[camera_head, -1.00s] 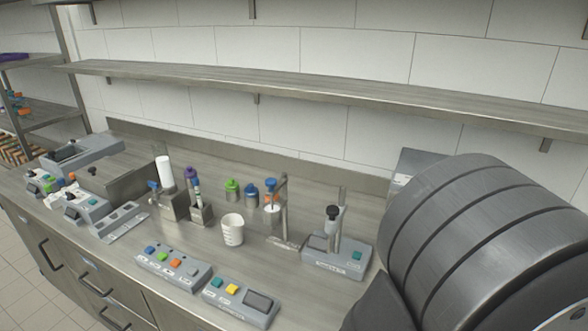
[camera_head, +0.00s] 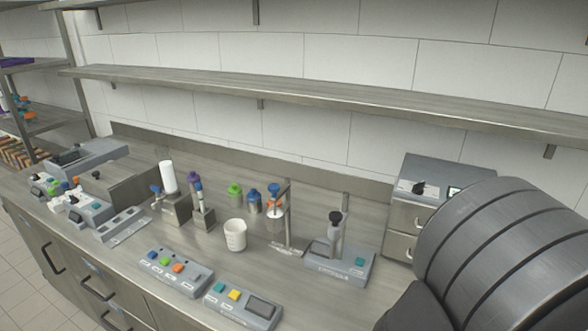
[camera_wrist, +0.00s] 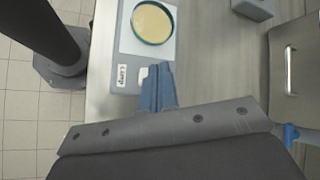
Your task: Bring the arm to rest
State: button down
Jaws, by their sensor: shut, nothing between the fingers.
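My arm shows in the head view as a large dark grey ribbed link at the right edge, in front of the counter's right end. My gripper is out of sight there. In the wrist view my gripper (camera_wrist: 158,88) shows its blue fingers closed together, with nothing between them. It is over the counter's edge area, beside a grey device with a round yellowish dish (camera_wrist: 152,21) in a dark green rim. I cannot tell how high the fingers are above the counter.
The counter holds a white cup (camera_head: 235,235), two button boxes (camera_head: 175,272) (camera_head: 243,305), a press-like stand (camera_head: 338,262) and several bottles. A grey drawer unit (camera_head: 403,215) stands at the right, partly behind my arm. A long shelf (camera_head: 300,96) runs above.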

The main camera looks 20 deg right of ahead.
jog(key=shift+f, duration=0.85)
jog(key=shift+r, duration=5.1)
jog(key=w+a+r+n+g, duration=0.1)
jog(key=w+a+n+g, duration=0.1)
jog(key=w+a, duration=0.3)
jog(key=w+a+r+n+g+h, duration=0.1)
jog(key=w+a+n, duration=0.3)
jog(key=a, duration=0.5)
jog(key=shift+w+a+g, duration=0.3)
jog(key=shift+w+g, duration=0.45)
jog(key=shift+g, duration=0.15)
jog(key=shift+r, duration=0.1)
jog(key=s+d+f+m+t, duration=0.2)
jog(key=s+d+m+t, duration=0.2)
jog(key=s+d, duration=0.6)
jog(key=d+m, duration=0.2)
jog(key=d, duration=0.2)
jog(key=shift+s+d+t+y, duration=0.25)
jog(key=shift+d+t+y, duration=0.05)
jog(key=shift+t+y, duration=0.1)
